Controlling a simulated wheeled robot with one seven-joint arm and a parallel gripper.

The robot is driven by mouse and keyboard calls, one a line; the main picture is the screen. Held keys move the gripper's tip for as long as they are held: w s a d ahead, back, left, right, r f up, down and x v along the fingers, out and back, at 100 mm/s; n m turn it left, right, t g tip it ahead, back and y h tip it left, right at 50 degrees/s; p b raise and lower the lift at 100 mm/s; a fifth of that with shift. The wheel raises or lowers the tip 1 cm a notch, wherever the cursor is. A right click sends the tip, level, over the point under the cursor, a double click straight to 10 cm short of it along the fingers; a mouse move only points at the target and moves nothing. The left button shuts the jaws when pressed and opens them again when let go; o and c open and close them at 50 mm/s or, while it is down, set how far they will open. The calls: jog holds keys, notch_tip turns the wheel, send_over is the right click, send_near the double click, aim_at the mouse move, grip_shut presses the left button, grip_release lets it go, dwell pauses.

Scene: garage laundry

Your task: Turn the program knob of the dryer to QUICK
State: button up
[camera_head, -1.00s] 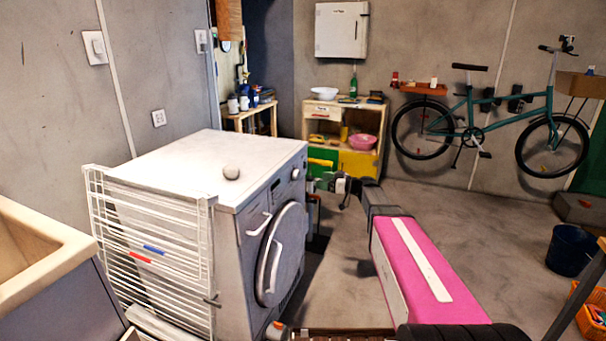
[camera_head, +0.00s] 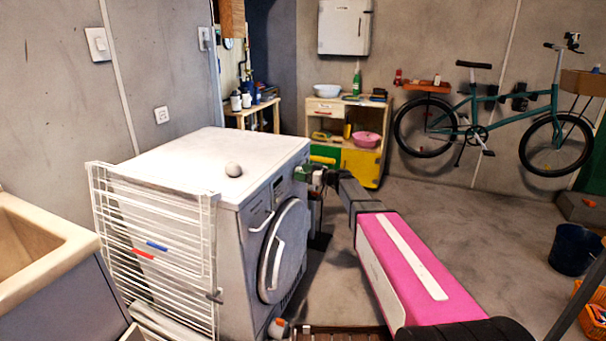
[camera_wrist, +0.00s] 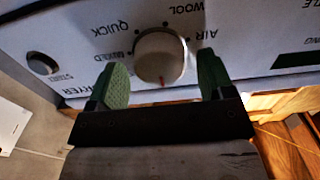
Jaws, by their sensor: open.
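The dryer (camera_head: 262,180) is white, with a round door, and stands left of my arm in the head view. Its program knob (camera_wrist: 158,55) is a silver dial with a red mark. In the wrist view the panel print is upside down and the mark points to the picture's bottom. The QUICK label (camera_wrist: 110,28) lies up and left of the knob, WOOL above, AIR to the right. My gripper (camera_wrist: 163,79) is open, with one green finger on each side of the knob and gaps visible. In the head view my gripper (camera_head: 303,174) is at the panel and hides the knob.
A round button (camera_wrist: 42,63) sits left of the knob in the wrist view. A white drying rack (camera_head: 150,245) stands against the dryer's near side. Open floor (camera_head: 440,215) lies to the right.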

jog(key=c, duration=0.9)
jog(key=shift+m, duration=0.3)
jog(key=shift+w+f+m, duration=0.1)
jog(key=shift+f+m, duration=0.05)
jog(key=shift+m, duration=4.7)
jog(key=shift+s+f+m, duration=0.1)
jog(key=shift+f+m, duration=0.1)
jog(key=shift+m, duration=4.6)
jog(key=shift+w+f+m, duration=0.1)
jog(key=shift+f+m, duration=0.05)
jog(key=shift+m, duration=4.7)
